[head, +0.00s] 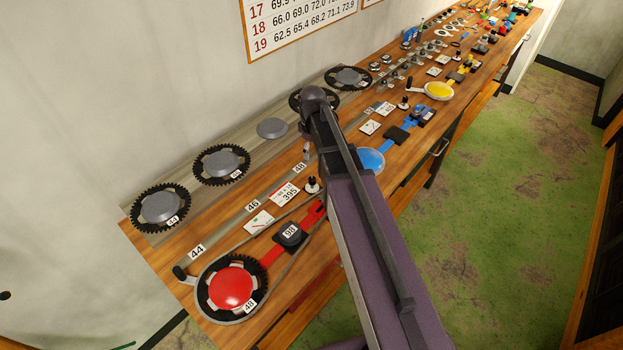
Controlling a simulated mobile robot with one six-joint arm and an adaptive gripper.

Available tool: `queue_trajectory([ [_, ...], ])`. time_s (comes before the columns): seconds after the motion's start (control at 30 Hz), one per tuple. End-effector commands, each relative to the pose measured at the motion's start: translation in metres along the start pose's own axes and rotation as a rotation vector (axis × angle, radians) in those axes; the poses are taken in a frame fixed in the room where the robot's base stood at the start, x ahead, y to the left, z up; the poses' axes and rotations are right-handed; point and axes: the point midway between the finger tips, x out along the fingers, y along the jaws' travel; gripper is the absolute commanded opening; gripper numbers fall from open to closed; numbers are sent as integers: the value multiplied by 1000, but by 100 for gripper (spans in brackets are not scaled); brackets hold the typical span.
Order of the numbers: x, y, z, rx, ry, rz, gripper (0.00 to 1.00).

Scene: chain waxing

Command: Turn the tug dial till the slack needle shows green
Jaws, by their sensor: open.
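No dial is labelled as the tug dial. A small black knob (312,185) stands upright beside the red station, and a similar black knob (404,103) stands farther back. A white card (259,222) with thin coloured marks lies by the chain; whether it holds the slack needle, and what it reads, is too small to tell. A red disc (231,288) in a toothed ring sits at the near end, with a chain (207,273) looped around it. A red arm links it to a black block (290,234). My arm crosses the middle, and I cannot make out my gripper.
A long wooden bench (170,256) runs away to the upper right. Toothed rings (161,207) line its wall side. A numbered card (284,194), a blue disc (371,159) and a yellow disc (439,90) are on it. The green floor (500,220) at right is clear.

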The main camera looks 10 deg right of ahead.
Motion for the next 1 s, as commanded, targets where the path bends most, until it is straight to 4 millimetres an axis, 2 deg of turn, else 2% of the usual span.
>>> queue_trajectory([
  [0.37,14,0,0,1,0,0,71],
  [1.0,62,0,0,2,0,0,71],
])
